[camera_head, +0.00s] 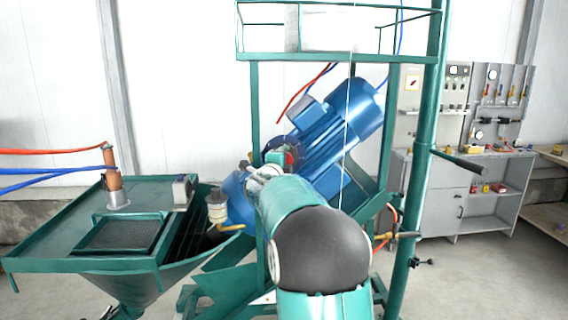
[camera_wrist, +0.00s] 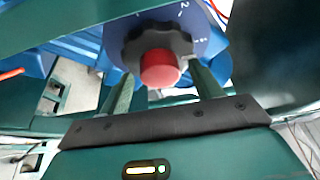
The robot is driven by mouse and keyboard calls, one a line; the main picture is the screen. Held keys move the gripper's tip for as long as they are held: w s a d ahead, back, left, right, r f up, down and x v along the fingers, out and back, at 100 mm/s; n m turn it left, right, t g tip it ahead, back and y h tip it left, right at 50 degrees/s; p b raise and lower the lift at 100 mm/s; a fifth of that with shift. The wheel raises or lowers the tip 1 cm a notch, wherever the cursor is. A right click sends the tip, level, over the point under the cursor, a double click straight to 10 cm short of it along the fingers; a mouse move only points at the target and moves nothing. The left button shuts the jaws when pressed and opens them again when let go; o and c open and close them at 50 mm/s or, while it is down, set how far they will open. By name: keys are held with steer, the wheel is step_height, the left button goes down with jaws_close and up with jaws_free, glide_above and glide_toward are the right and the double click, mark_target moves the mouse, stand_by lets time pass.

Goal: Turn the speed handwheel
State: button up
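The speed handwheel (camera_wrist: 134,48) is a black lobed knob with a red round centre (camera_wrist: 161,68). It sits in front of a blue dial plate (camera_wrist: 209,40) with white numbers, at the top middle of the wrist view. My gripper (camera_wrist: 162,82) has its two green fingers spread apart, one to each side of the handwheel. The wheel lies between and beyond the fingers; I cannot tell whether they touch it. In the head view a small red part (camera_head: 290,157) shows beside the blue motor, just past my arm, which hides most of my gripper.
A large blue motor (camera_head: 335,125) stands behind the handwheel in a green frame (camera_head: 255,100). A green hopper (camera_head: 130,262) with hoses is at left. A green post (camera_head: 420,180) with a handle rises at right. Grey cabinets (camera_head: 440,200) stand further back.

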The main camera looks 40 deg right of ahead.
steer(key=shift+s+a, duration=0.1)
steer(key=v, duration=1.3)
steer(key=shift+a, duration=0.25)
steer(key=shift+s, duration=0.1)
steer(key=a+r+n+t+y, duration=0.1)
steer(key=a+n+t+y, duration=0.5)
steer(key=a+n, duration=0.6)
steer(key=s+a+f+n+g+y, duration=0.1)
steer(key=s+a+f+n+y, duration=0.1)
steer(key=s+a+n+y, duration=0.35)
steer(key=s+a+f+n+g+y, duration=0.2)
steer(key=a+f+n+y, duration=0.1)
steer(key=a, duration=0.6)
steer(key=s+a+f+n+g, duration=0.2)
steer(key=s+f+n+g, duration=0.1)
steer(key=s, duration=0.7)
steer(key=s+a+f+n+g, duration=0.2)
steer(key=s+f+n+g, duration=0.2)
steer(key=s+f+n, duration=0.2)
steer(key=s+f, duration=0.2)
steer(key=s, duration=0.2)
steer(key=shift+a, duration=0.25)
